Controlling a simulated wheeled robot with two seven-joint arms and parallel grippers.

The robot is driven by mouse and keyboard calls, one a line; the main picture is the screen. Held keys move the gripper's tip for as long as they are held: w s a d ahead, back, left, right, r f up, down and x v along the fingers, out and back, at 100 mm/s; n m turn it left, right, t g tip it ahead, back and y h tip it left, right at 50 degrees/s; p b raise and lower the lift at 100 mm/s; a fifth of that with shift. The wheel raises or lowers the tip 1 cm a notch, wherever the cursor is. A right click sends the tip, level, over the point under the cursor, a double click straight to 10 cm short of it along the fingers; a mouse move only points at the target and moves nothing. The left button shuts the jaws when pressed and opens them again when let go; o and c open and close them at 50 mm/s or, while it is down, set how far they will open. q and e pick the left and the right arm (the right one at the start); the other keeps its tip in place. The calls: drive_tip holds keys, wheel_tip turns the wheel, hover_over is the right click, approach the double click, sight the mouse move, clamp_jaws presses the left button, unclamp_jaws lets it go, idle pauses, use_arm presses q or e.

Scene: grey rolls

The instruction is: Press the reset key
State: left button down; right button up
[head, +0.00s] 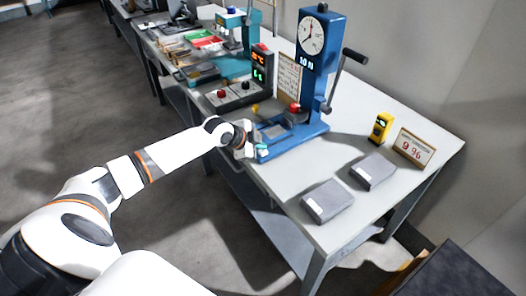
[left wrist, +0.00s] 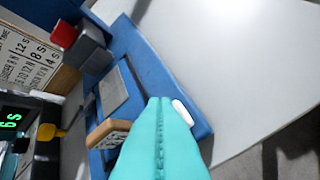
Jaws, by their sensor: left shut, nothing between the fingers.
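The blue press (head: 318,70) with a round dial, a small lit display and a side lever stands on the table. Its flat blue base (left wrist: 198,122) fills the middle of the left wrist view. A small white rounded key (left wrist: 182,112) sits on this base near its front end; I read no label on it, so I cannot confirm it is the reset key. My left gripper (head: 262,148) is at the front end of the base. Its teal fingers (left wrist: 160,125) are shut and empty, and their tips overlap the key's edge in view. I cannot tell whether they touch it. My right gripper is not in view.
A control box (head: 236,97) with red and dark knobs and a display tower (head: 262,72) stand left of the press. Two grey blocks (head: 327,201), a yellow device (head: 381,127) and a sign (head: 413,148) are to the right. Bare tabletop (head: 345,120) lies between.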

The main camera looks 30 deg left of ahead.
sight(260, 153)
use_arm(q)
drive_tip(key=shift+f+b, duration=0.3)
drive_tip(key=shift+f, duration=0.3)
idle(0.9)
drive_tip(key=shift+r, duration=0.1)
drive_tip(key=shift+r+p, duration=0.8)
drive_tip(key=shift+p, duration=0.05)
wheel_tip(260, 153, up, 5)
drive_tip(key=p, duration=0.4)
idle(0.6)
